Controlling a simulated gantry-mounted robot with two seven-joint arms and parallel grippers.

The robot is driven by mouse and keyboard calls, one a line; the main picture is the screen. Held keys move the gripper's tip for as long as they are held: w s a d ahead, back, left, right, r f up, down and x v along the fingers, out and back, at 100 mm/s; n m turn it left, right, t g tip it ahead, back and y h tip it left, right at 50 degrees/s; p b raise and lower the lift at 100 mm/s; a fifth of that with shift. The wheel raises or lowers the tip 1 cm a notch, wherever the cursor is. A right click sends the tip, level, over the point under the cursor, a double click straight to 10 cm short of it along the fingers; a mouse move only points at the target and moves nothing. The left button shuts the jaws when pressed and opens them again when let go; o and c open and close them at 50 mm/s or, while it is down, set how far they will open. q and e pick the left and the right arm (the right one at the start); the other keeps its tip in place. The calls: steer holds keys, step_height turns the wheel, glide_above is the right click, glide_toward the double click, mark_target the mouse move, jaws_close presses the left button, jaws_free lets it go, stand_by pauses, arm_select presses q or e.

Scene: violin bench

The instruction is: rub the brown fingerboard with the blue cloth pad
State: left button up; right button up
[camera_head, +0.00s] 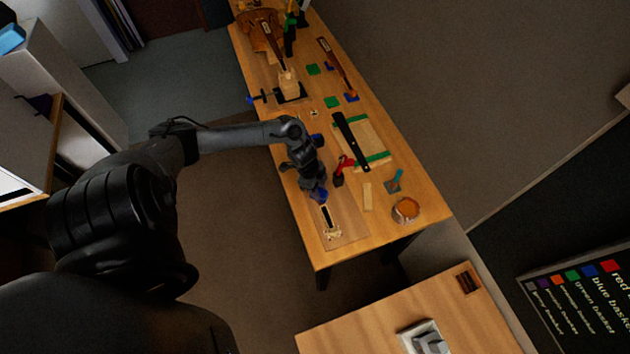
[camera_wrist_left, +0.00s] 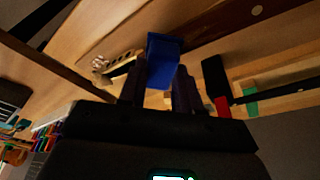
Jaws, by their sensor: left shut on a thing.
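My left gripper (camera_head: 319,190) is shut on the blue cloth pad (camera_wrist_left: 163,60) and holds it above the near part of the bench. A long, slim brown piece (camera_head: 336,63), which looks like the brown fingerboard, lies at the far right of the bench, well away from the pad. A separate black fingerboard (camera_head: 350,142) lies on a pale board with green strips. My right gripper is not in view.
Beside the pad is a small board (camera_head: 349,232) bearing a dark strip and a pale scroll-like piece. A red-handled tool (camera_head: 342,170), a teal tool (camera_head: 395,181) and a round orange-brown pot (camera_head: 405,209) stand nearby. A violin body (camera_head: 258,30) and a wooden block stand farther back.

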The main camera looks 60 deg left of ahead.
arm_select(q)
steer(key=shift+a+b, duration=0.15)
steer(key=shift+b, duration=0.15)
steer(key=shift+a, duration=0.4)
steer(key=shift+w+a+f, duration=0.1)
steer(key=shift+w+a, duration=0.05)
steer(key=shift+a, duration=0.75)
steer(key=shift+w+a+b, duration=0.2)
steer(key=shift+a+b, duration=0.85)
steer(key=shift+a, duration=1.55)
steer(key=p+v, duration=0.3)
steer(key=v, duration=0.1)
steer(key=shift+w+d, duration=0.25)
steer(key=shift+w, duration=0.15)
step_height(320, 180, up, 5)
steer(key=p, duration=0.4)
steer(key=shift+f+p, duration=0.25)
steer(key=shift+p, duration=0.05)
steer(key=shift+d, duration=0.15)
